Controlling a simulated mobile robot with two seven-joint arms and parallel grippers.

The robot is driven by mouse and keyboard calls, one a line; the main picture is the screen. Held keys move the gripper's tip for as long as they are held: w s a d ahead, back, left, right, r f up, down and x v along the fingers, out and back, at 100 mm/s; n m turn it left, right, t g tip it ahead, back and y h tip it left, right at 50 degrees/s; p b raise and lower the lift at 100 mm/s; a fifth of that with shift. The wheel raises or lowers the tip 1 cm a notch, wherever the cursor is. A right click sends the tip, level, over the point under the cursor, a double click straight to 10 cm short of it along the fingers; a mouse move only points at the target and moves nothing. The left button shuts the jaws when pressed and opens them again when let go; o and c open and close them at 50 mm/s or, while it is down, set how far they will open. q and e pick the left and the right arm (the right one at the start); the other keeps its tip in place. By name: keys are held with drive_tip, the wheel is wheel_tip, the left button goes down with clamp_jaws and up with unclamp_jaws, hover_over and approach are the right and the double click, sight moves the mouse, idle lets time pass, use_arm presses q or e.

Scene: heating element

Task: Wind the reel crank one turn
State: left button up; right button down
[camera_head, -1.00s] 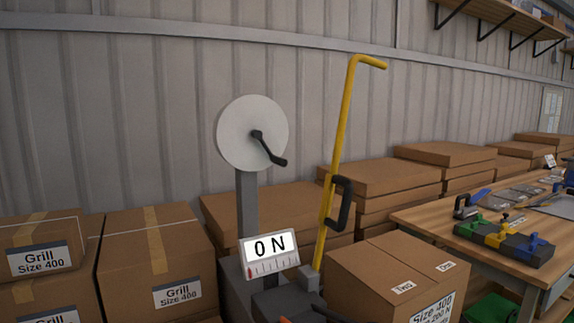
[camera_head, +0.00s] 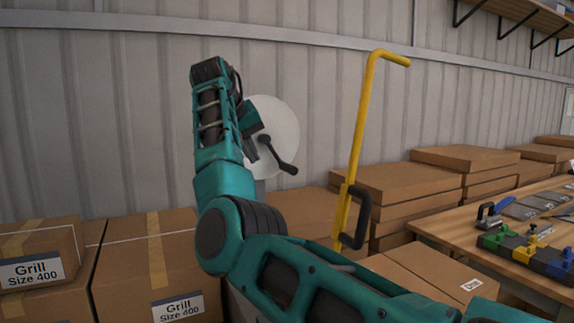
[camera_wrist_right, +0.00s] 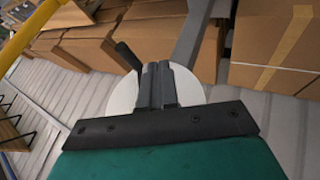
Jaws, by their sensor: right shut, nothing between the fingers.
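The reel (camera_head: 283,118) is a pale round disc in front of the wall, partly hidden by my right arm. Its black crank (camera_head: 277,156) points down and to the right in the head view. My right gripper (camera_head: 251,148) is at the left part of the disc, left of the crank. In the right wrist view its fingers (camera_wrist_right: 156,70) are shut and empty in front of the disc (camera_wrist_right: 122,97). The crank's handle (camera_wrist_right: 127,55) shows beside the fingers, on their left; I cannot tell whether they touch. My left gripper is not in view.
A yellow bent lever (camera_head: 361,130) with a black handle stands right of the reel. Cardboard boxes (camera_head: 150,260) stand at the left and along the wall. A wooden workbench (camera_head: 460,236) with tools is at the right. My right arm covers the lower middle.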

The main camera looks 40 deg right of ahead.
sight(285, 164)
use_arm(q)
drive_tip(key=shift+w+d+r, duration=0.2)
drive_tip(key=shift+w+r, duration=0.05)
use_arm(e)
drive_tip(key=d+f, duration=0.1)
drive_tip(key=d, duration=0.2)
drive_tip(key=d+f, duration=0.2)
drive_tip(key=d, duration=0.1)
drive_tip(key=d+f, duration=0.1)
drive_tip(key=d, duration=0.2)
drive_tip(key=shift+s+f, duration=0.15)
drive_tip(key=shift+f, duration=0.1)
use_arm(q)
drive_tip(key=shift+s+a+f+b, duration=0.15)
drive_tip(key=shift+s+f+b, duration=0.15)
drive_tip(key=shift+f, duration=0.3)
use_arm(e)
drive_tip(key=shift+s+d+r, duration=0.15)
drive_tip(key=shift+d, duration=0.25)
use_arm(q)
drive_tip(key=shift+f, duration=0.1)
